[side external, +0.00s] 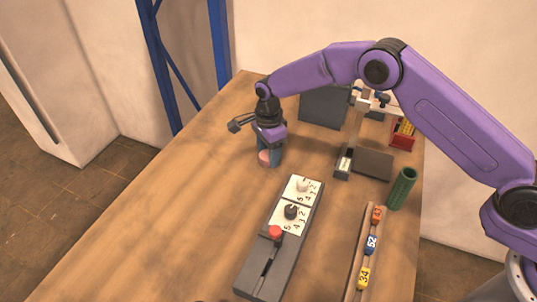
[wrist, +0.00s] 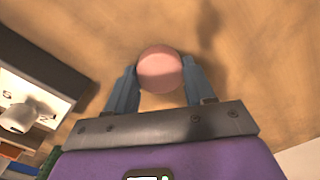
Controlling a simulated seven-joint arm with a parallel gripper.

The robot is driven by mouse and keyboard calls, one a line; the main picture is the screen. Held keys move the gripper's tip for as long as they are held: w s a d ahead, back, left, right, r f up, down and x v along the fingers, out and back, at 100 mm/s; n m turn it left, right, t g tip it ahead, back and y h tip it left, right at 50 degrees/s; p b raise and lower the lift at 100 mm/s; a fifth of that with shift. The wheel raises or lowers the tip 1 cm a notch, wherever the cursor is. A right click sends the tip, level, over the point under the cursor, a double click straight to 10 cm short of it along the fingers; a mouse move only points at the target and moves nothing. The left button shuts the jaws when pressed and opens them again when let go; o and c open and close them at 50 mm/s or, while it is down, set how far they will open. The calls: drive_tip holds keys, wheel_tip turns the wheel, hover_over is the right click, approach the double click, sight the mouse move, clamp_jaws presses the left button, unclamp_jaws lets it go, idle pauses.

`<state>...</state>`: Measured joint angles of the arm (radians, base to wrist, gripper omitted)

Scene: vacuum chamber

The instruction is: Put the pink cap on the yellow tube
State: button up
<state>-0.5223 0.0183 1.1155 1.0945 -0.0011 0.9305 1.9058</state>
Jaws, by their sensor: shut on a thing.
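The pink cap (wrist: 160,69) sits between the two blue-grey fingers of my gripper (wrist: 161,75) in the wrist view, round face toward the camera. In the side view my gripper (side external: 269,152) points down with its fingers shut on the cap (side external: 265,158), low over the wooden table. I cannot tell whether the cap touches the table. I cannot make out a yellow tube in either view. The upright ribbed tube (side external: 401,189) at the table's right looks green.
A grey panel with knobs and a red button (side external: 275,232) lies just in front of my gripper. A rail with numbered coloured blocks (side external: 371,243) is at the front right. Dark boxes and a red-and-yellow item (side external: 403,137) stand behind right. The table's left side is clear.

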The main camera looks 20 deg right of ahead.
drive_tip(key=shift+r, duration=0.55)
wheel_tip(320, 180, up, 2)
drive_tip(key=shift+r, duration=0.1)
drive_tip(key=s+d+r, duration=0.7)
drive_tip(key=s+r, duration=0.2)
drive_tip(key=s, duration=0.3)
drive_tip(key=shift+r, duration=0.35)
drive_tip(key=shift+s, duration=0.1)
drive_tip(key=shift+a, duration=0.1)
